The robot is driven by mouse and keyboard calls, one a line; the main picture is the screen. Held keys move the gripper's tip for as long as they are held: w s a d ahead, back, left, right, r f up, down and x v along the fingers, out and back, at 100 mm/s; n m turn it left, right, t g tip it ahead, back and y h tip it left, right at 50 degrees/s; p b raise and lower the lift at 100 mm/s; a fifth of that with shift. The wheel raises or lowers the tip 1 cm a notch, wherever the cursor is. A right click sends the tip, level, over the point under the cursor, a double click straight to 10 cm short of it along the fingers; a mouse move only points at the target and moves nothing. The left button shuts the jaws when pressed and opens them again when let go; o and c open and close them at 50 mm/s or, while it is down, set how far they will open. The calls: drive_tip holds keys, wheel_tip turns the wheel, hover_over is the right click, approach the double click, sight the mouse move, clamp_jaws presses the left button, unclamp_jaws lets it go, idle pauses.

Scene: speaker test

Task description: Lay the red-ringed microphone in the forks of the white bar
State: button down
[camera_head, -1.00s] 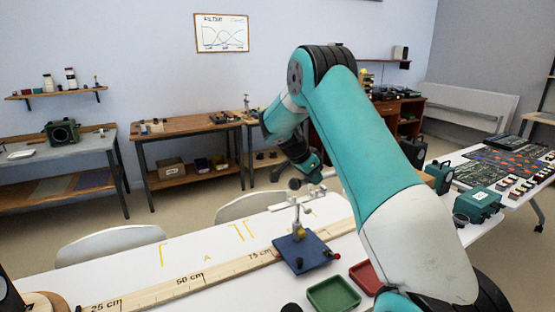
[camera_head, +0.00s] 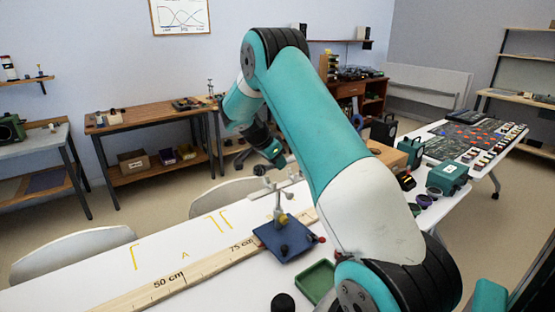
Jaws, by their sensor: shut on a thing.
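The white bar (camera_head: 283,187) with small forks stands crosswise on a thin post above a square blue base (camera_head: 268,243) on the white table. My gripper (camera_head: 278,164) is at the end of the teal arm, just above the bar. It is shut on the microphone, whose dark round head (camera_head: 260,169) sticks out to the left, above the bar's left part. The red ring cannot be made out at this size. The microphone appears apart from the forks, but the exact gap is too small to tell.
A wooden ruler (camera_head: 205,268) runs along the table (camera_head: 75,283) under the stand. A green tray (camera_head: 316,281) and a small black object (camera_head: 283,302) are in front. Teal boxes (camera_head: 447,177) stand at the right. The table's left part is mostly clear.

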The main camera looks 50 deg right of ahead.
drive_tip(key=shift+f+b, duration=1.7)
drive_tip(key=shift+f, duration=1)
drive_tip(key=shift+a+f, duration=0.2)
drive_tip(key=shift+a, duration=0.3)
drive_tip(key=c, duration=0.9)
unclamp_jaws()
drive_tip(key=shift+d+r+b+v, duration=0.1)
drive_tip(key=shift+b+v, duration=0.05)
drive_tip(key=shift+v, duration=2.8)
drive_tip(key=shift+d+r+b+v, duration=0.1)
drive_tip(key=shift+d+b+v, duration=0.05)
drive_tip(key=shift+v, duration=2.8)
drive_tip(key=shift+d+r+b+v, duration=0.1)
drive_tip(key=shift+b+v, duration=0.05)
drive_tip(key=shift+v, duration=2.8)
